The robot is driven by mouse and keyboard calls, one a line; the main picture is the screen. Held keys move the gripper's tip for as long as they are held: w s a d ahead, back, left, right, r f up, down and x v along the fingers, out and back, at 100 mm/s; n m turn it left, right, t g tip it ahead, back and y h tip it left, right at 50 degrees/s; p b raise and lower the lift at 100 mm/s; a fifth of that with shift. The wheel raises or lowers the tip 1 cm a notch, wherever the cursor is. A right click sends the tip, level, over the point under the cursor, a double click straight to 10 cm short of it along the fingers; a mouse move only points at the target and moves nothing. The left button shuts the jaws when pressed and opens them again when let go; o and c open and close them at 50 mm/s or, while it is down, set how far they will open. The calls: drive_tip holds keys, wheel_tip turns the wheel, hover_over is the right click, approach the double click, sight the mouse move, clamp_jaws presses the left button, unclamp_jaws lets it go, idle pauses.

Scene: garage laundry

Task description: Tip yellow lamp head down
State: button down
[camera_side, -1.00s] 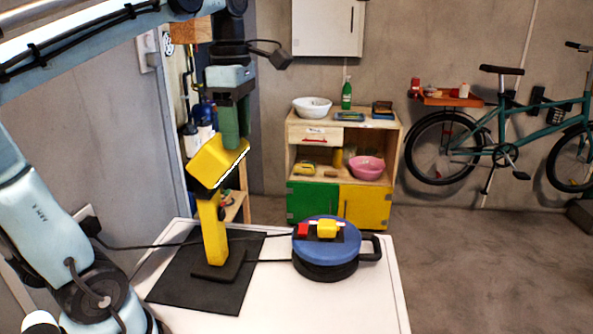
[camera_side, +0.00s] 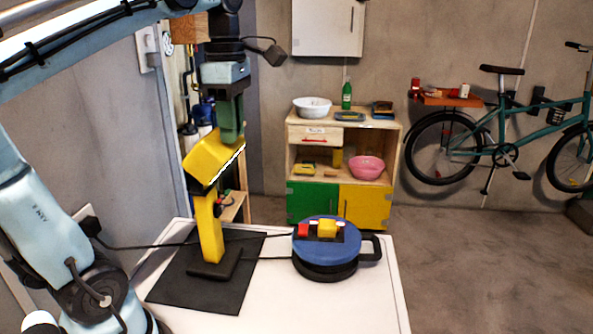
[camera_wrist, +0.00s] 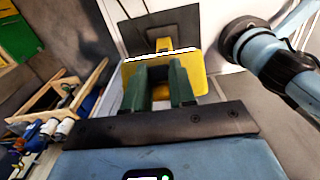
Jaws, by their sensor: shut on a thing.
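The yellow lamp stands on a black mat (camera_side: 175,288) on the white table. Its yellow head (camera_side: 210,157) is tilted, with the lit white edge facing lower right, on a yellow post (camera_side: 208,228) with a dark base. My gripper (camera_side: 230,138) comes down from above, and its green fingers are shut on the upper right part of the lamp head. In the wrist view, both green fingers (camera_wrist: 163,95) lie against the yellow head (camera_wrist: 197,77), with the white lit strip just beyond them. The fingertips are partly hidden by the head.
A round blue-lidded pot-like base (camera_side: 322,262) with red and yellow blocks sits right of the lamp, with a cable leading left. The white table (camera_side: 365,305) is clear at the front right. A wooden cabinet (camera_side: 345,130) and a bicycle (camera_side: 500,140) stand behind.

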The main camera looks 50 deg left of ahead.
drive_tip(key=c, duration=0.9)
unclamp_jaws()
drive_tip(key=shift+r, duration=0.2)
wheel_tip(320, 180, up, 12)
drive_tip(key=shift+f, duration=0.1)
drive_tip(key=w+d+f+m+t, duration=0.2)
drive_tip(key=w+f+m, duration=0.1)
drive_tip(key=f+m, duration=0.4)
drive_tip(key=w+d+f+m+t, duration=0.2)
drive_tip(key=d+f+m, duration=0.1)
drive_tip(key=f+m, duration=0.35)
drive_tip(key=s+d+f+m+t, duration=0.1)
drive_tip(key=f+m, duration=0.3)
drive_tip(key=f, duration=0.1)
drive_tip(key=s+d+f+m+t, duration=0.1)
drive_tip(key=d+f+m, duration=0.1)
drive_tip(key=f+m, duration=0.2)
drive_tip(key=s+d+f+m+t, duration=0.1)
drive_tip(key=f+m, duration=0.4)
drive_tip(key=f, duration=0.1)
drive_tip(key=shift+s+d+f, duration=0.1)
drive_tip(key=shift+d+f, duration=0.2)
drive_tip(key=shift+f, duration=0.1)
